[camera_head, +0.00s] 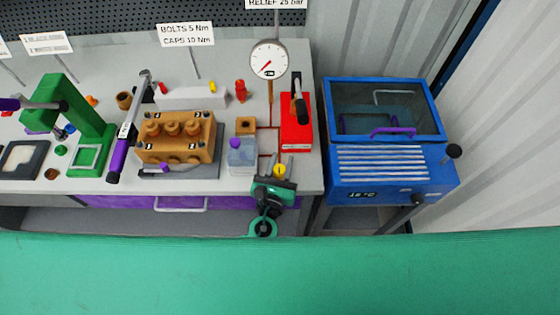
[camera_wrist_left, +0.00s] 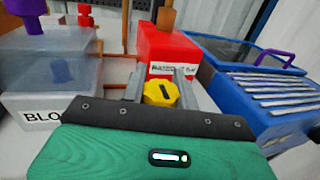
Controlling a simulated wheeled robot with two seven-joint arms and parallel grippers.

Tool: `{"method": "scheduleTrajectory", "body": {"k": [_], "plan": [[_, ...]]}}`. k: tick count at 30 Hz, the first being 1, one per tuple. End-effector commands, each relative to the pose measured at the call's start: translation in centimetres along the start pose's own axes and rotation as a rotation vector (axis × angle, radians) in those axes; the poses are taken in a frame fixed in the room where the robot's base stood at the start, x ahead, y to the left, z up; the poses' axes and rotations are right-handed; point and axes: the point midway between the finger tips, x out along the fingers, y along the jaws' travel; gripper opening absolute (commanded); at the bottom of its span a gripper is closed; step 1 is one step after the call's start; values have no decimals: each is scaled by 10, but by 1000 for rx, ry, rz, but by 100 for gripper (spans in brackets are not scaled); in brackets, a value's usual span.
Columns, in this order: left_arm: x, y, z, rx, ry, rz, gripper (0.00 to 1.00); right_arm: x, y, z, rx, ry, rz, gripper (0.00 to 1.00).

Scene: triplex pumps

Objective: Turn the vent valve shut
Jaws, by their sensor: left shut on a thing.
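The vent valve shows as a yellow knob (camera_head: 279,171) at the front right of the bench, low in front of the red pump box. In the left wrist view the yellow knob (camera_wrist_left: 160,94) has several flat sides and a dark line across its face. My left gripper (camera_head: 278,167) has its two grey fingers on either side of the knob, shut on it. The fingers (camera_wrist_left: 159,84) also show in the left wrist view, beside the knob. The stem behind the knob is hidden. My right gripper is not in view.
A red box (camera_head: 296,122) stands behind the knob, with a pressure gauge (camera_head: 269,60) above. A clear box (camera_head: 243,157) is close on the left, an orange pump block (camera_head: 176,137) farther left. A blue machine (camera_head: 390,170) stands right of the bench.

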Motion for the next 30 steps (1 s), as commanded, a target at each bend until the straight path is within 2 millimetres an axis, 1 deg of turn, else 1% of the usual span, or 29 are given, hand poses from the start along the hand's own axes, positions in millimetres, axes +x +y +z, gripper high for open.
{"method": "scheduleTrajectory", "body": {"k": [6, 16, 17, 18, 20, 30], "plan": [[0, 0, 0, 0, 0, -32, 7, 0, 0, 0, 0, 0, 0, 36], [0, -1, 0, 0, 0, -34, 7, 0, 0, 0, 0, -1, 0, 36], [0, -1, 0, 0, 0, -34, 32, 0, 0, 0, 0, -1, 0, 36], [0, -1, 0, 0, 0, -34, 40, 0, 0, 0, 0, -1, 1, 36], [0, -1, 0, 0, 0, -34, 51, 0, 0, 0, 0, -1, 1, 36], [-3, 0, -1, 0, 0, -34, 52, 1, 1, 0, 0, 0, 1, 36]]}}
